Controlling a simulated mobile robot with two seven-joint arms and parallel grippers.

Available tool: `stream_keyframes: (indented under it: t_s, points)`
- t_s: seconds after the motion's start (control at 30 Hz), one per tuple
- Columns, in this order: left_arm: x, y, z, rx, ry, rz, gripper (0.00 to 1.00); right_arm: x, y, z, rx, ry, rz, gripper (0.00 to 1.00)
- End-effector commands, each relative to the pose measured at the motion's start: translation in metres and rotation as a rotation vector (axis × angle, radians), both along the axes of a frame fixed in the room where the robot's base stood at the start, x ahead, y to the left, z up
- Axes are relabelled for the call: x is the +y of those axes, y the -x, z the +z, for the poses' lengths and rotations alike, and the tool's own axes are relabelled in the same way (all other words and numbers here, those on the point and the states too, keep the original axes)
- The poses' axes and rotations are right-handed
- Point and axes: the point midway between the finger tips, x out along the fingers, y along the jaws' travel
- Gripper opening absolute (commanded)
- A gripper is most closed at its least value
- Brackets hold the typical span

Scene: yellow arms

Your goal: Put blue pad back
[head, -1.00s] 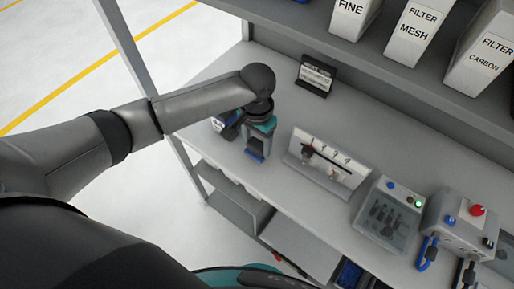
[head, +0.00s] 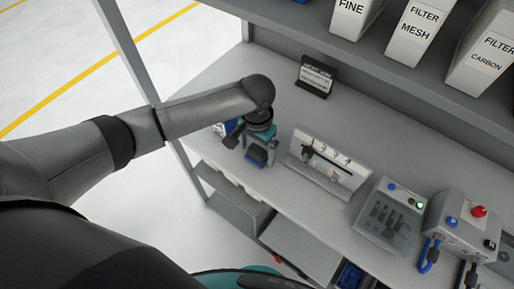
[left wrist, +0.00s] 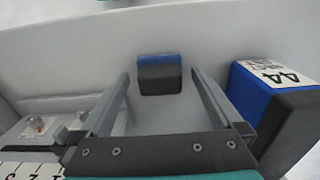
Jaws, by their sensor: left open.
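A small blue and black pad (left wrist: 159,72) lies on the grey bench top, seen between my fingers in the left wrist view. In the head view the blue pad (head: 256,156) is near the bench's front edge. My left gripper (head: 256,146) is open above the bench, its two fingers (left wrist: 160,80) apart on either side of the pad in the picture. Whether they touch it I cannot tell. A larger blue and dark block (left wrist: 272,98) with a white label stands right of the fingers. It is partly hidden behind the gripper in the head view (head: 231,137). My right gripper is not visible.
A slotted stand with numbered places (head: 328,163) is right of the gripper. Farther right are a tray box (head: 388,218) and a control box with a red knob (head: 466,222). A black sign (head: 315,76) stands behind. A shelf with filter boxes (head: 413,38) hangs above.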

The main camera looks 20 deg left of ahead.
Motion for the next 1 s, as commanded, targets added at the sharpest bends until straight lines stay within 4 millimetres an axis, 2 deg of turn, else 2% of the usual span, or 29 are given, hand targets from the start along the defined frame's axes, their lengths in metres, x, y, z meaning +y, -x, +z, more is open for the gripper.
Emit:
stream_keyframes:
  t_s: [0.17,0.4,0.6,0.8,1.0]
  points:
    - [0.0,-0.001,0.016,-0.003,0.001,0.0,1.0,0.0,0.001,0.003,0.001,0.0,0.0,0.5]
    - [0.0,-0.001,0.067,-0.005,0.001,-0.001,1.0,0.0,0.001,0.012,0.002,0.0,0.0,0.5]
    - [0.0,-0.001,0.103,-0.003,0.001,0.001,1.0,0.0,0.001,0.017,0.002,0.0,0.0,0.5]
    - [0.0,0.0,0.119,-0.001,0.0,0.001,1.0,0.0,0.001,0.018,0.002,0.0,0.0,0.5]
    - [0.0,0.0,0.12,0.0,0.0,0.001,1.0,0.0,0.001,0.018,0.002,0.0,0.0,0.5]
